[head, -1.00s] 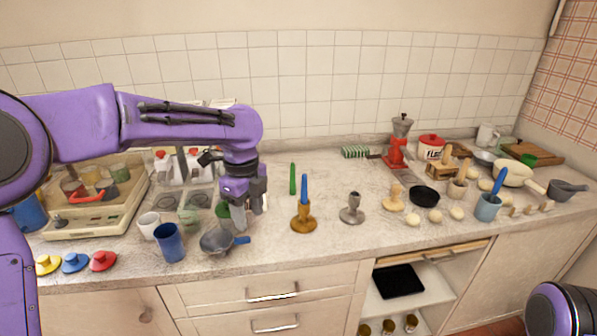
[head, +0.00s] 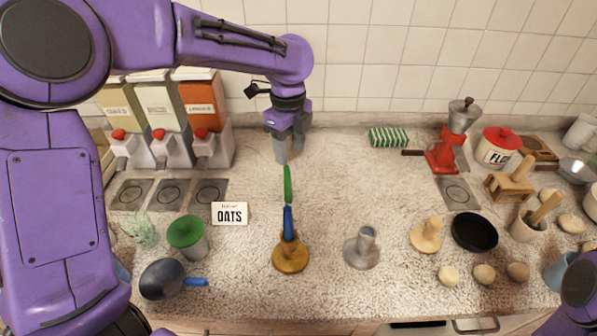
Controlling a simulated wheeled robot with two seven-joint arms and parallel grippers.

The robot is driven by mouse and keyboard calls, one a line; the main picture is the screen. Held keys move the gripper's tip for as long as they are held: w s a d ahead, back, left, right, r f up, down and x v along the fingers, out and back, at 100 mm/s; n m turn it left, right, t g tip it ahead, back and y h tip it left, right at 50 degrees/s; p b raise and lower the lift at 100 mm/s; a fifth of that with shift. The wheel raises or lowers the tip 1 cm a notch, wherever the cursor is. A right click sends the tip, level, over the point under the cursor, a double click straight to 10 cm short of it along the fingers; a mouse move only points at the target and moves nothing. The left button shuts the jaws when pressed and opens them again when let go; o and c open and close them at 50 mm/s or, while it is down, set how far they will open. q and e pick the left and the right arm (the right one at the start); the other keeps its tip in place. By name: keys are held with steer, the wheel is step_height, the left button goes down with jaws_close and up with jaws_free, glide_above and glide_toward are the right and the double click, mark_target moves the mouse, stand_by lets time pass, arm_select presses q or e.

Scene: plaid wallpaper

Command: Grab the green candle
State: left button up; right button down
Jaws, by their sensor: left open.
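The green candle (head: 288,186) is on the counter, just behind the blue candle (head: 288,222) that stands in a brass holder (head: 290,258). I cannot tell whether the green candle stands or lies. My left gripper (head: 290,155) is open and points down, with its fingers just beyond the candle's far end in the picture. Nothing shows between the fingers, and I cannot tell whether they touch the candle. My right gripper is not in view; only a purple part of my right arm shows at the lower right.
A grey candle holder (head: 362,250) stands empty to the right. Dispensers (head: 160,148) line the back left.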

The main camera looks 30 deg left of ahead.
mark_target(287, 180)
arm_select(q)
steer(key=s+f, duration=0.2)
steer(key=f, duration=0.1)
steer(key=shift+s+f, duration=0.15)
steer(key=f, duration=0.2)
steer(key=f+p, duration=0.1)
steer(key=w+f, duration=0.1)
steer(key=f, duration=0.1)
steer(key=shift+f, duration=0.35)
steer(key=shift+s, duration=0.15)
steer(key=shift+s+r, duration=0.1)
steer(key=shift+s, duration=0.15)
steer(key=shift+c, duration=0.7)
steer(key=shift+w, duration=0.15)
jaws_close()
